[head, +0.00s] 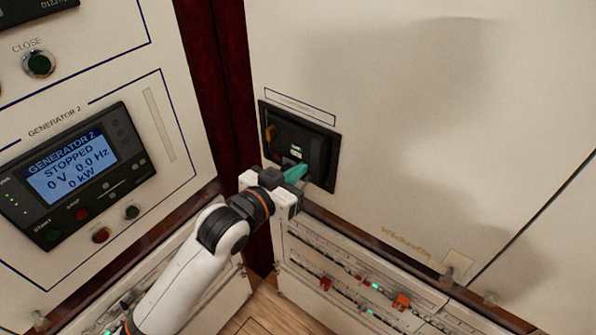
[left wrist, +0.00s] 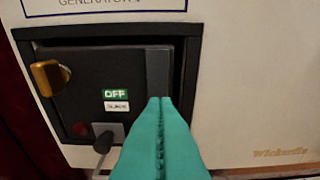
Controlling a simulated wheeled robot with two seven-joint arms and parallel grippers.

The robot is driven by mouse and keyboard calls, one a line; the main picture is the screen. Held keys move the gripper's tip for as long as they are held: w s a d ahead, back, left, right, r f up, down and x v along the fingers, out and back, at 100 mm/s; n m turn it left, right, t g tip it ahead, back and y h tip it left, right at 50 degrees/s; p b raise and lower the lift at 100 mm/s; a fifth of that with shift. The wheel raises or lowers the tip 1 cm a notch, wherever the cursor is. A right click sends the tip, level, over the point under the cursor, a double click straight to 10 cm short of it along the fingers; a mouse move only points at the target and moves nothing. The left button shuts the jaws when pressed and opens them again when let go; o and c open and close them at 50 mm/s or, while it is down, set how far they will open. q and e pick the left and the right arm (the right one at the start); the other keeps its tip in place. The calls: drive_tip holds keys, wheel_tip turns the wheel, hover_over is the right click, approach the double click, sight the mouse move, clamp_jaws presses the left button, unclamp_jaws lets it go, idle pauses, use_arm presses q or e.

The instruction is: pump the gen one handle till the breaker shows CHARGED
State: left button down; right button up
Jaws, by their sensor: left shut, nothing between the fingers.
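The breaker (head: 298,145) is a dark unit recessed in the cream panel. In the left wrist view its face (left wrist: 90,75) shows a green OFF flag (left wrist: 115,94) with a small white flag (left wrist: 116,106) below, its lettering too small to read surely. A dark grey upright bar, which looks like the handle (left wrist: 158,70), runs down the right side of the face. My left gripper (head: 297,172) has teal fingers, shut with nothing between them. Its tips (left wrist: 160,103) are in front of the bar's lower end; I cannot tell whether they touch. My right gripper is out of view.
A yellow knob (left wrist: 48,77), a red button (left wrist: 80,129) and a grey-tipped lever (left wrist: 110,136) sit on the breaker's left side. The Generator 2 display (head: 72,170) reads STOPPED on the left panel. A lower panel with small lights (head: 350,285) is below. The panel to the right is clear.

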use_arm(q)
wheel_tip(320, 180, down, 5)
drive_tip(key=s+a+t+h+b, duration=0.2)
drive_tip(key=t+h+b, duration=0.1)
drive_tip(key=b, duration=0.8)
drive_tip(key=shift+s+t, duration=0.4)
drive_tip(key=shift+t, duration=0.2)
drive_tip(key=shift+f, duration=0.25)
drive_tip(key=shift+r, duration=0.1)
